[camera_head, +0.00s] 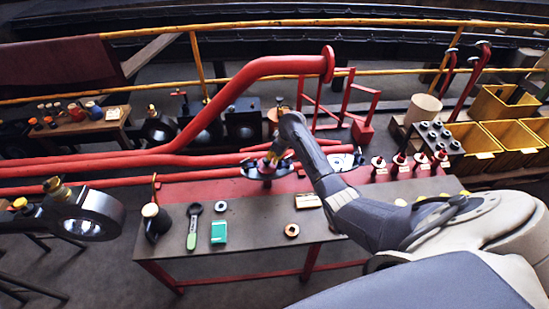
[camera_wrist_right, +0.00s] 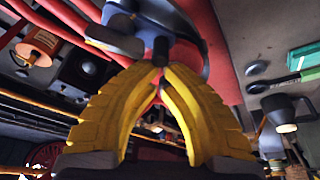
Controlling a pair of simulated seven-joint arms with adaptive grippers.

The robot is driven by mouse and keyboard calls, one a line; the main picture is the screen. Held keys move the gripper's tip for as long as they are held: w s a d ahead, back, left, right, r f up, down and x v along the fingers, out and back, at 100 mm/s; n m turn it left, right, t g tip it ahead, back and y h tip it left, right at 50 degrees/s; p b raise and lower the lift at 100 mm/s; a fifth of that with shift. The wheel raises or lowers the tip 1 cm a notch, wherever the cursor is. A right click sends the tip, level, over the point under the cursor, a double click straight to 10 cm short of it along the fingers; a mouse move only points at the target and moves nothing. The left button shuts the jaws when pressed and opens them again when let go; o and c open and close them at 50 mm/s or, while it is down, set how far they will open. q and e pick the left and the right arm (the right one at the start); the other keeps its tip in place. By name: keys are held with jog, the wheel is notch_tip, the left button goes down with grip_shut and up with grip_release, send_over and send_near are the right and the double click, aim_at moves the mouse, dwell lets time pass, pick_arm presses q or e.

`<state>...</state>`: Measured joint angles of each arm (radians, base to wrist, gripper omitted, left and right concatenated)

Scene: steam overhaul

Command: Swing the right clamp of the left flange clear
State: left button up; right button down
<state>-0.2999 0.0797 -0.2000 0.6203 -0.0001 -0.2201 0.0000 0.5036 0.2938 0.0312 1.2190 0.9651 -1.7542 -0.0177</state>
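The left flange (camera_head: 262,168) sits on the red bench edge, with dark clamp parts on its sides. My right gripper (camera_head: 277,158) reaches it from the right and partly hides its right side. In the right wrist view the yellow fingers (camera_wrist_right: 161,68) converge on a short dark pin (camera_wrist_right: 160,48) below a dark grey clamp body (camera_wrist_right: 115,38). The fingertips close about the pin's end, which looks like part of the right clamp. The red flange or pipe shows behind it. My left gripper is in neither view.
The second flange (camera_head: 345,160) lies to the right behind my right arm. Red and white spindles (camera_head: 400,162) stand farther right. A green-handled tool (camera_head: 193,228), green box (camera_head: 218,232) and ring (camera_head: 292,230) lie on the bench. A black lamp-like can (camera_head: 155,222) stands left.

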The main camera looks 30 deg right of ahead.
aim_at(281, 162)
jog(key=shift+s+a+n, duration=0.1)
jog(key=shift+s+n, duration=0.25)
jog(key=shift+n, duration=0.35)
dwell(1.5)
dwell(0.4)
jog(key=v, duration=1.2)
jog(key=shift+d, duration=0.3)
jog(key=c, duration=2.2)
grip_release()
jog(key=shift+w, duration=0.1)
jog(key=shift+d+r, duration=0.15)
jog(key=shift+d, duration=0.45)
jog(key=shift+w+a+f+m, duration=0.65)
jog(key=shift+a+f+m, duration=0.2)
jog(key=shift+m, duration=0.15)
